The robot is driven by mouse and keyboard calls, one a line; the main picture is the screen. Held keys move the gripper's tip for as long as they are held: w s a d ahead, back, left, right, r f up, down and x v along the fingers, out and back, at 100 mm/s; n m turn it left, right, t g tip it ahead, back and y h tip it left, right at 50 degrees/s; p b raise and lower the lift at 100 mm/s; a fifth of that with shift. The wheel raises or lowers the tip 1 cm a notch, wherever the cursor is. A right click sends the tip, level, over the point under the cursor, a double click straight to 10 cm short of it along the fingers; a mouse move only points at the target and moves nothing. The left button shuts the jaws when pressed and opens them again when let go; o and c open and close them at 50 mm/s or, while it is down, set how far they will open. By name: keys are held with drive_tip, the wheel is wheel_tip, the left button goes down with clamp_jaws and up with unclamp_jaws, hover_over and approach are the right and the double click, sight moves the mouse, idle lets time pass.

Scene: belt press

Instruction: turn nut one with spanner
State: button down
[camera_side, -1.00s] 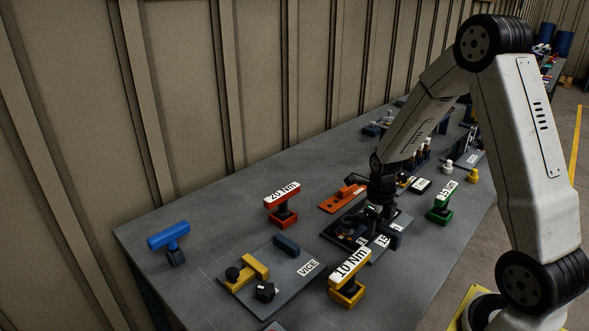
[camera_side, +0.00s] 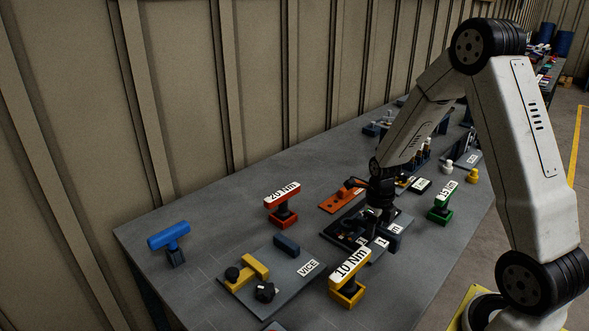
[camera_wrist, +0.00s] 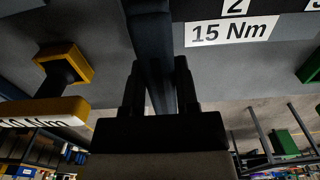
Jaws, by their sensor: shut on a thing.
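In the wrist view my gripper (camera_wrist: 159,72) is shut on a dark bar, the spanner (camera_wrist: 151,28), which runs away from the fingers past the top edge. Its far end is out of that view. In the side view my gripper (camera_side: 379,212) is low over the dark fixture plate (camera_side: 338,240), which carries small numbered white labels. The nuts cannot be made out; nut one and the spanner's head are hidden or too small to tell. In the wrist view a plate labelled "2" and "15 Nm" (camera_wrist: 229,32) lies right of the spanner.
A yellow 10 Nm tool (camera_side: 347,285), a red 20 Nm tool (camera_side: 282,205) and a green tool (camera_side: 440,207) stand around the plate. The vice board (camera_side: 290,284) and a blue-topped tool (camera_side: 169,237) are at the left.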

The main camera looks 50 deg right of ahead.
drive_tip(key=shift+f, duration=0.45)
idle(0.5)
drive_tip(key=shift+d, duration=0.1)
